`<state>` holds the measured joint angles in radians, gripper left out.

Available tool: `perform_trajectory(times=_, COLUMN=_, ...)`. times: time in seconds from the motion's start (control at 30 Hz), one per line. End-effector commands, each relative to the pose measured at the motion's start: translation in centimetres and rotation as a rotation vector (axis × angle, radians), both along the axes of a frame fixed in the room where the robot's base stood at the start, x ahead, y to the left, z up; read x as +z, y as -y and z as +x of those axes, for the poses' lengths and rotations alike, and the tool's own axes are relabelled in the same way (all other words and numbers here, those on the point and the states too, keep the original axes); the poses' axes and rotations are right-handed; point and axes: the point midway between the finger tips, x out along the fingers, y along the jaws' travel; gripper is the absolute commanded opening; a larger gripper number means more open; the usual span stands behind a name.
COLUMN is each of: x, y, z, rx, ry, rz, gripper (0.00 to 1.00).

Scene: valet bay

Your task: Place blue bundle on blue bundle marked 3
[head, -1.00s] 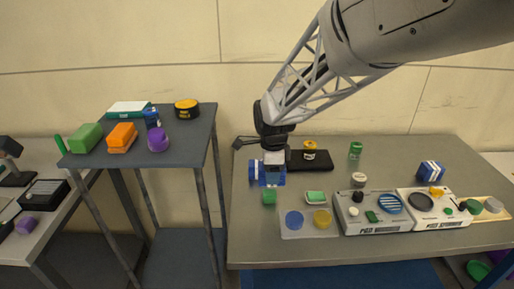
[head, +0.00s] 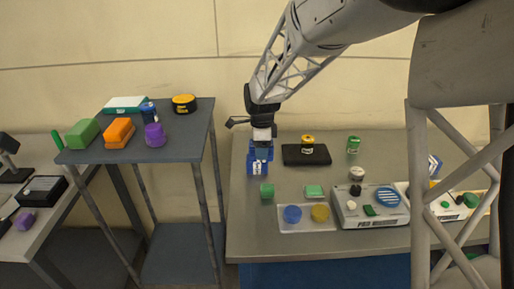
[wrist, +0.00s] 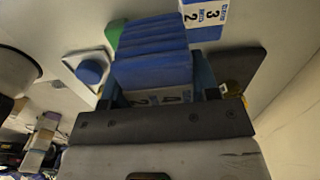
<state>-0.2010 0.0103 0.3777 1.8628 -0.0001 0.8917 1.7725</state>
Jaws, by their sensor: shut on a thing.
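My gripper (head: 262,140) is shut on a blue bundle (head: 261,152) over the left part of the grey table. In the wrist view the held bundle (wrist: 150,55) is a stack of blue folds between the fingers, with a white label that seems to read 4. Another blue bundle (head: 257,167) with a white label shows just below the held one. In the wrist view a blue bundle marked 3 (wrist: 207,20) lies just beyond the held bundle, off to the right. I cannot tell whether the two touch. A further blue bundle (head: 434,165) at the right is mostly hidden by my arm.
A green block (head: 267,191) stands in front. A pad with blue and yellow discs and a white device (head: 370,207) are nearer the front. A taller shelf (head: 190,130) stands left.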

Motion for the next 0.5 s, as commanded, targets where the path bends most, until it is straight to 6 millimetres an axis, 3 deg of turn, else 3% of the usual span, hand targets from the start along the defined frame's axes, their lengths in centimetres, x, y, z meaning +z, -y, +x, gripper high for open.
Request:
perform_trajectory(times=0.3, x=-0.4, y=-0.8, z=4.1, rx=0.000, ry=0.001, rz=0.000, gripper=0.24)
perform_trajectory(times=0.5, x=-0.5, y=-1.1, z=5.5, rx=0.000, ry=0.001, rz=0.000, gripper=0.24)
